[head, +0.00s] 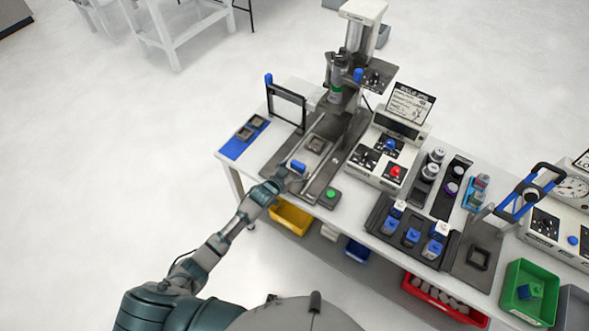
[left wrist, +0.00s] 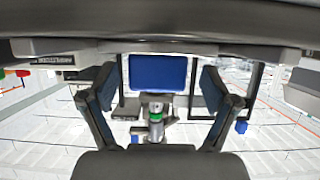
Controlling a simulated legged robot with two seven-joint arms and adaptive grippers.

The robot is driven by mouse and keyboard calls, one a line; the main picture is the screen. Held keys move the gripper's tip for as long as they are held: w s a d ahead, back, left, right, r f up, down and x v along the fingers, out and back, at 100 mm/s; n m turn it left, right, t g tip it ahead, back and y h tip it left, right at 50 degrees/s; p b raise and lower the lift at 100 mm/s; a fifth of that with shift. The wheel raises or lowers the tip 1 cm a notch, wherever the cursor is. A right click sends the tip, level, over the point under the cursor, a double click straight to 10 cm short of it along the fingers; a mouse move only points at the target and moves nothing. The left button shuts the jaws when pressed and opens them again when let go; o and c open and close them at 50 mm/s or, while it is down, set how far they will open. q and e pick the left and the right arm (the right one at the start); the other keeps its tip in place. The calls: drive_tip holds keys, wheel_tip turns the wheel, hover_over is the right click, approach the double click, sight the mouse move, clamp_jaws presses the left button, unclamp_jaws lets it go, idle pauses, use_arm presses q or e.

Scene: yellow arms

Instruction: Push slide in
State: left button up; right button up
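The slide is a grey plate with a square nest (head: 317,145), on a dark base under the press (head: 345,85). Its blue handle (head: 298,166) is at the near end, and a blue block that looks like this handle shows in the left wrist view (left wrist: 158,73). My left gripper (head: 284,181) is right at the near side of the handle. In the left wrist view its two fingers (left wrist: 160,95) are spread apart, with the blue block ahead between them. I cannot tell whether they touch it. My right gripper is out of view.
A green button (head: 331,193) is on the base right of the handle. A black frame with a blue knob (head: 287,103) stands behind left. A blue mat (head: 236,147) lies at the left edge. A control box (head: 388,150) stands right, and a yellow bin (head: 290,216) is below.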

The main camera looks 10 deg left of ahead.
use_arm(q)
drive_tip(key=shift+r, duration=0.1)
drive_tip(key=v, duration=1.1)
drive_tip(key=shift+s+a, duration=0.2)
drive_tip(key=shift+s, duration=0.2)
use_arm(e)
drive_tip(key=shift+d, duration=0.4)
use_arm(q)
drive_tip(key=shift+w+d, duration=0.1)
drive_tip(key=shift+d, duration=0.05)
